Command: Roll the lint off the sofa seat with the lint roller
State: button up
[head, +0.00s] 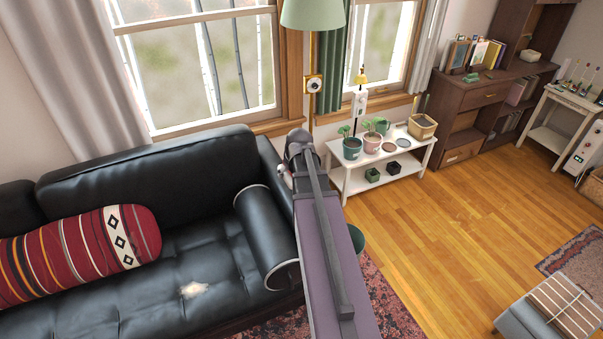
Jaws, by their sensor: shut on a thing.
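The black leather sofa (150,325) fills the lower left of the head view. A pale, ragged patch of lint (194,289) lies on its tufted seat, left of the black bolster at the sofa's right end. My arm rises from the bottom middle and covers the area just right of the sofa. My gripper is not to be made out; it is hidden behind the arm or outside the picture. I cannot make out the lint roller either.
A striped red cushion (80,250) lies on the seat left of the lint. A black bolster (266,236) stands to its right. A white plant bench (355,184) stands beyond my arm.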

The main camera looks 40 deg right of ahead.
jog(key=w+a+f+n+y+b, duration=0.1)
jog(key=w+a+f+b, duration=0.4)
jog(key=a+f+b, duration=0.3)
jog(key=w+a+f+n+b, duration=0.2)
jog(key=w+a+f+b, duration=0.3)
jog(key=a+f+b, duration=0.25)
jog(key=w+a+f+n+y+b, duration=0.1)
jog(key=w+a+f+b, duration=0.4)
jog(key=a+f+b, duration=0.3)
jog(key=w+a+f+n+b, duration=0.1)
jog(key=w+a+f+b, duration=0.1)
jog(key=a+f+b, duration=0.9)
jog(key=w+a+f+n+y+b, duration=0.1)
jog(key=w+a+f+n+b, duration=0.1)
jog(key=a+f+b, duration=1)
jog(key=shift+w+a+f+n, duration=0.3)
jog(key=shift+w+a+f, duration=0.15)
jog(key=shift+a, duration=1.25)
